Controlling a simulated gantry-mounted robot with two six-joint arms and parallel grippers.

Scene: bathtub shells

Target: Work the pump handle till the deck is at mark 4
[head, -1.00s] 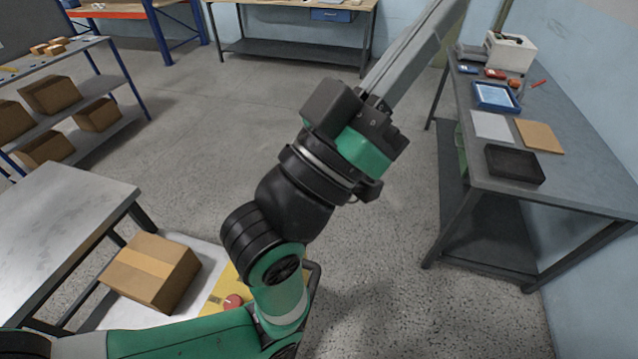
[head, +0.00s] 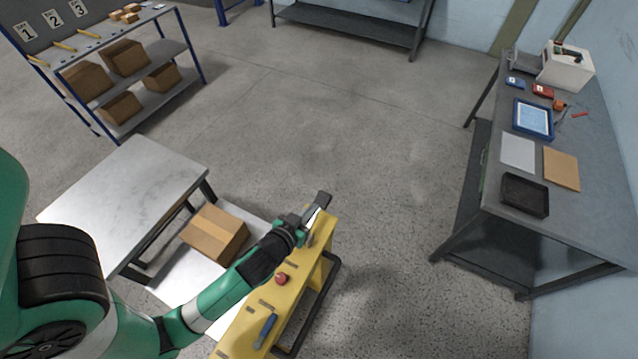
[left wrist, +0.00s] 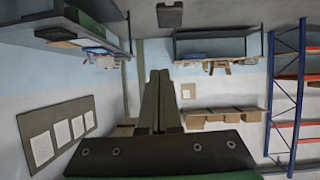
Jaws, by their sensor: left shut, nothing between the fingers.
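A yellow stand (head: 284,297) runs across the bottom centre of the head view, with a red knob (head: 281,279) and a blue-gripped handle (head: 266,330) on it. Several small dark tags sit on its top; I cannot read any mark on them. A pale deck (head: 180,280) lies left of the stand, with a cardboard box (head: 215,234) on it. My left gripper (head: 322,201) is shut and empty, above the far end of the stand and away from the blue handle. In the left wrist view its fingers (left wrist: 159,77) are together and no task object shows. My right gripper is not in view.
A metal-topped table (head: 125,190) stands left of the deck. A grey bench (head: 535,215) with a black tray (head: 525,194) and tablet (head: 533,118) is at the right. A shelf rack (head: 165,60) with boxes is at the back left. The floor between is clear.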

